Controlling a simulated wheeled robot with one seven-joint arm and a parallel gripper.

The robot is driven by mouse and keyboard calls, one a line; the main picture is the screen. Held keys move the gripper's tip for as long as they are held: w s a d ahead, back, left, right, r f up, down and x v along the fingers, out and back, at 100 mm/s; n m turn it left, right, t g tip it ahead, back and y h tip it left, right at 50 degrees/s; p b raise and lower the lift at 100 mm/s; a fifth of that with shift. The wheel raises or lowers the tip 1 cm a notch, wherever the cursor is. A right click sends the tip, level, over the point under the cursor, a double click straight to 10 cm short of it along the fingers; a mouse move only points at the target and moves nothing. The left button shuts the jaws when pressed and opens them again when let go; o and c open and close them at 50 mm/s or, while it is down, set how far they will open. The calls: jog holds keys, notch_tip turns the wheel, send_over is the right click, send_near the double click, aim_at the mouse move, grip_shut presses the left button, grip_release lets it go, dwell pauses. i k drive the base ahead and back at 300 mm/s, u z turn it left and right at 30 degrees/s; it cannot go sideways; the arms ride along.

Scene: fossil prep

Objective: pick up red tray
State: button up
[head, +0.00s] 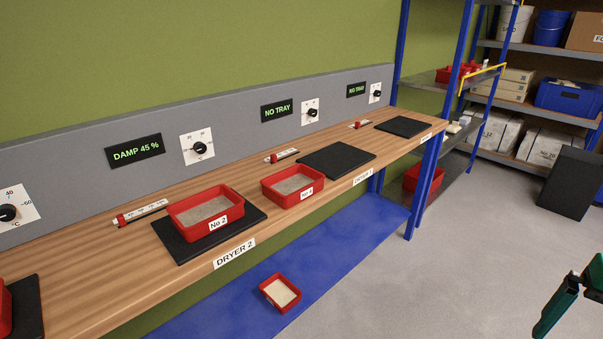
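Several red trays are in the head view. One labelled No 2 (203,212) sits on the dark mat of Dryer 2, holding pale grains. One labelled No 4 (292,185) stands on the wooden bench between two mats. A smaller red tray (270,298) with pale contents lies tilted in view on the blue surface below the bench. Another red tray (5,312) is cut by the left edge. My gripper (568,306) is at the lower right, partly out of frame, dark green and far from all trays. Its opening is unclear.
The wooden bench (85,285) carries dark mats, one bare (336,160) and another bare (403,126). Displays read DAMP 45 % and NO TRAY. A blue shelf post (426,180) stands at the bench's right end. Grey floor is free ahead; a black box (570,183) stands right.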

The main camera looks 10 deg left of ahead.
aim_at(288, 187)
jog(key=u, duration=0.05)
jog(key=k, duration=0.4)
jog(key=z, duration=0.5)
jog(key=i, duration=1.2)
jog(key=u, duration=0.45)
